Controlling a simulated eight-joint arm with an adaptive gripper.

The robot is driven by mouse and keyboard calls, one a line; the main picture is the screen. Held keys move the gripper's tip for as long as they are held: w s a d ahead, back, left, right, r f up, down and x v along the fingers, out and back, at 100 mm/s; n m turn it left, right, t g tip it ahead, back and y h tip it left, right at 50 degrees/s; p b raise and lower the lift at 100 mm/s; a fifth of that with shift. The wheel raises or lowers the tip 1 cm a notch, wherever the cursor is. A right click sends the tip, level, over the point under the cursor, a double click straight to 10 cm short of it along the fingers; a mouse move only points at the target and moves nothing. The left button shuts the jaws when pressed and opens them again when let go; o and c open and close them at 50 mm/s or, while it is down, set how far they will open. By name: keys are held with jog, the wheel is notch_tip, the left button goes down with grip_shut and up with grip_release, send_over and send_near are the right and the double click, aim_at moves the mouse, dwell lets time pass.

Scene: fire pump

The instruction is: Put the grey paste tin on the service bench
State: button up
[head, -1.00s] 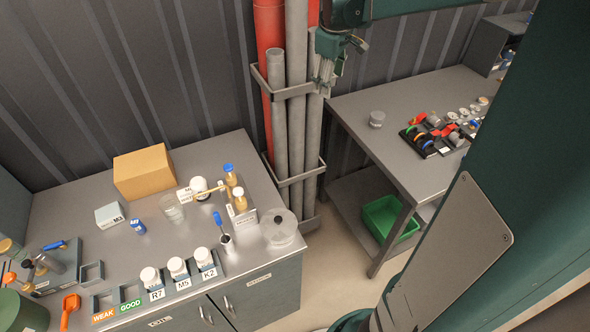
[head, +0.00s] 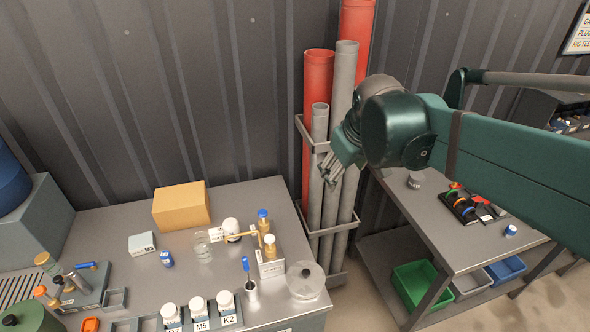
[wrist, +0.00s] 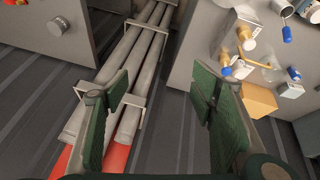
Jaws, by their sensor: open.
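A small round grey tin (head: 415,180), which looks like the paste tin, stands on the right bench (head: 437,222) near its back left corner. It also shows in the wrist view (wrist: 61,23) at upper left. My gripper (head: 331,172) is in the air in front of the upright pipes, left of the tin and well apart from it. In the wrist view my gripper (wrist: 160,100) has its green fingers spread, with nothing between them. The left bench (head: 105,222) carries bottles and a box. I cannot tell from labels which bench is the service bench.
Grey and red pipes (head: 318,165) stand in a rack between the benches. The left bench holds a cardboard box (head: 181,207), several white bottles (head: 198,308) and a round clear-lidded dish (head: 306,281). Coloured parts (head: 464,205) lie right of the tin. A green bin (head: 420,285) sits below.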

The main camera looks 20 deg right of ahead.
jog(key=s+a+f+m+t+y, duration=0.1)
jog(key=s+a+f+m, duration=0.1)
jog(key=s+a+f, duration=0.3)
jog(key=shift+s+a+f+m+t, duration=0.3)
jog(key=shift+s+a, duration=1.45)
jog(key=shift+s, duration=1.85)
